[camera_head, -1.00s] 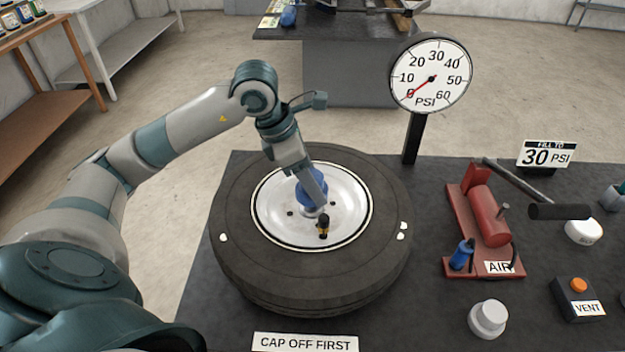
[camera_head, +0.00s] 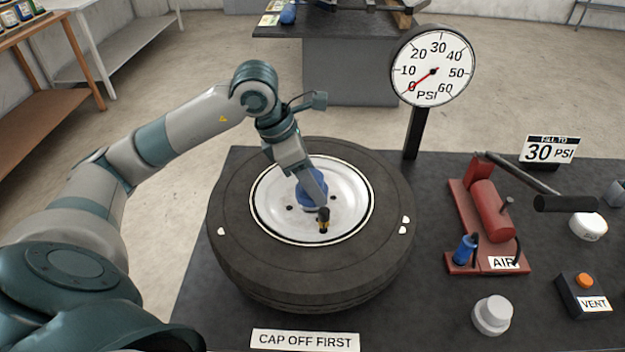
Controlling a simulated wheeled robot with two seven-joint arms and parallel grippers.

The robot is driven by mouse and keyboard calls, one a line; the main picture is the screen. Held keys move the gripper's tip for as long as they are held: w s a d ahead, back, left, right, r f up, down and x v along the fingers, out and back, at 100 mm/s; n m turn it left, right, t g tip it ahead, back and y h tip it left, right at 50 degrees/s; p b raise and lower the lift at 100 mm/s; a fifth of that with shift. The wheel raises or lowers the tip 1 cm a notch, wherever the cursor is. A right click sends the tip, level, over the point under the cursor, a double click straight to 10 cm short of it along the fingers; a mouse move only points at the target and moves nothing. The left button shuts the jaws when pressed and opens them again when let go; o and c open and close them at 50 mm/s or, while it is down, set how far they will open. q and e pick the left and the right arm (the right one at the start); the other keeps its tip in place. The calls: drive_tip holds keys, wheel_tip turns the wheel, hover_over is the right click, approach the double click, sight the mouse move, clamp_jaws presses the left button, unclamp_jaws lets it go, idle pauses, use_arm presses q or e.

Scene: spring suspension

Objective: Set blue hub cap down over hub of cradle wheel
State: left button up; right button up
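The cradle wheel (camera_head: 245,255) lies flat on the dark bench, a black tyre around a silver rim (camera_head: 345,190). The blue hub cap (camera_head: 307,197) is at the middle of the rim, over the hub, which it and my gripper hide. My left gripper (camera_head: 316,190) reaches down from the upper left, with a finger against the near side of the cap. It appears shut on the cap; the far finger is hidden. I cannot tell whether the cap is fully seated. My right gripper is not in view.
A black valve stem with a yellowish band (camera_head: 323,219) stands on the rim close to the gripper. A pressure gauge (camera_head: 433,65) reads near 0 behind the wheel. A red air pump (camera_head: 490,215), grey knob (camera_head: 492,314) and vent button box (camera_head: 583,293) stand at right.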

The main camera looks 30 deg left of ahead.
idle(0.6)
use_arm(q)
drive_tip(key=shift+f+b, duration=0.9)
drive_tip(key=shift+f, duration=0.05)
drive_tip(key=shift+s+a+f+b, duration=0.2)
drive_tip(key=shift+s+f+b, duration=0.15)
drive_tip(key=shift+f+b, duration=0.25)
drive_tip(key=shift+r, duration=0.15)
drive_tip(key=shift+w+r+p, duration=0.15)
drive_tip(key=shift+r+p, duration=0.15)
drive_tip(key=shift+r, duration=0.2)
drive_tip(key=shift+c, duration=0.4)
drive_tip(key=shift+r, duration=0.3)
drive_tip(key=shift+d, duration=0.1)
drive_tip(key=shift+w, duration=0.1)
